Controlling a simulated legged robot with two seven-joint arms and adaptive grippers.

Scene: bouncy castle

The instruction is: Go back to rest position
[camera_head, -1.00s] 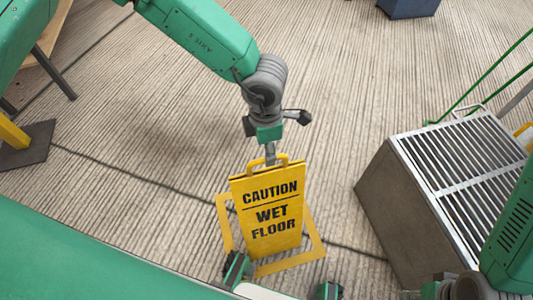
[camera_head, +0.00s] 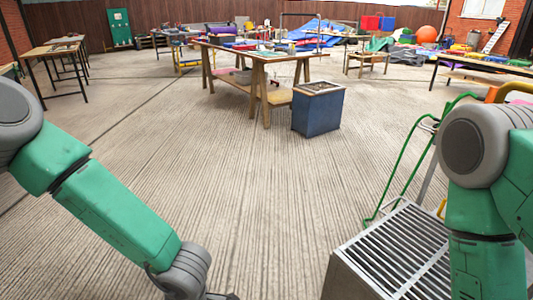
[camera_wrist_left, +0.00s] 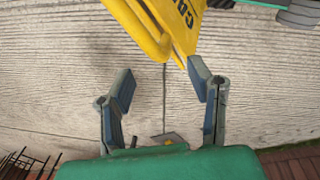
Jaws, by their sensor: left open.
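In the left wrist view my left gripper (camera_wrist_left: 161,85) is open, with its two dark fingers spread and nothing between them but floor. The yellow caution sign (camera_wrist_left: 160,25) is at the top of that view, just beyond the fingertips. Its lower corner comes close to the right fingertip; I cannot tell whether they touch. In the head view my left arm runs down from the left, and its gripper is cut off at the bottom edge. The sign is out of the head view. My right arm shows at the right, but its gripper is out of view.
A grey metal box with a slatted top (camera_head: 400,250) stands at lower right, with a green-handled frame (camera_head: 412,160) beside it. A blue bin (camera_head: 318,112) and a wooden table (camera_head: 240,52) stand further ahead. The ribbed floor (camera_head: 230,180) between is clear.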

